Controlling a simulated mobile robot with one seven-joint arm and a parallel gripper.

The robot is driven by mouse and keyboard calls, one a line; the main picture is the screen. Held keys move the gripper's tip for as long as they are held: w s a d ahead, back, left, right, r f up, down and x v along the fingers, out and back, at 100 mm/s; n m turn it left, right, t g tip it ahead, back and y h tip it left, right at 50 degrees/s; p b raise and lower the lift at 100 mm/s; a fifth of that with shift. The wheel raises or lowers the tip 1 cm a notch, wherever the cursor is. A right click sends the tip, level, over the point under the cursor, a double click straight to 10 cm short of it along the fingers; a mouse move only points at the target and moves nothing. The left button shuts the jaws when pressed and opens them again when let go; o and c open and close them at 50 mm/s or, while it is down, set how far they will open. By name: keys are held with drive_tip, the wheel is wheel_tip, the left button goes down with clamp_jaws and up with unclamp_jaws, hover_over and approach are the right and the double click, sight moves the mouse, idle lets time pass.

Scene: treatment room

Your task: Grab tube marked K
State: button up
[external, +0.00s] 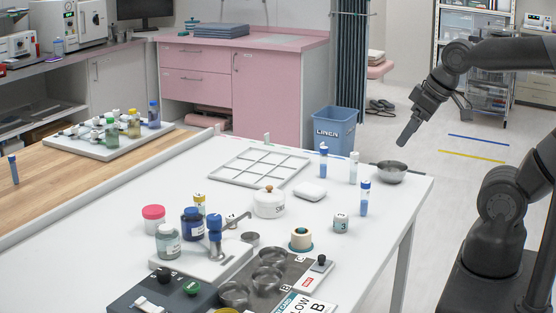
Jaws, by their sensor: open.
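Three slim tubes stand upright on the right part of the white table. One blue-capped tube (323,165) is at the back, a pale-capped tube (353,172) is to its right, and another blue-capped tube (365,202) is nearer the front. A further blue-capped tube (14,174) stands on the wooden surface at the far left. Marks on the caps are too small to read, so I cannot tell which is K. My gripper (407,133) is open and empty, pointing down above the table's back right corner, apart from all the tubes.
Jars and dishes crowd the front. The right front tabletop is clear.

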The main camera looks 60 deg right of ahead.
drive_tip(key=c, duration=0.7)
drive_tip(key=n+g, duration=0.1)
hover_over(201, 200)
drive_tip(key=s+d, duration=0.2)
drive_tip(key=s, duration=0.1)
wheel_tip(201, 200, down, 16)
drive_tip(key=r, duration=0.1)
drive_tip(key=x, duration=0.6)
drive_tip(key=shift+f, duration=0.3)
drive_tip(key=shift+a+x, duration=0.2)
drive_tip(key=shift+x, duration=0.7)
drive_tip(key=shift+a+x, duration=0.15)
drive_tip(key=shift+x, duration=0.7)
drive_tip(key=shift+a+x, duration=0.2)
drive_tip(key=shift+x, duration=0.7)
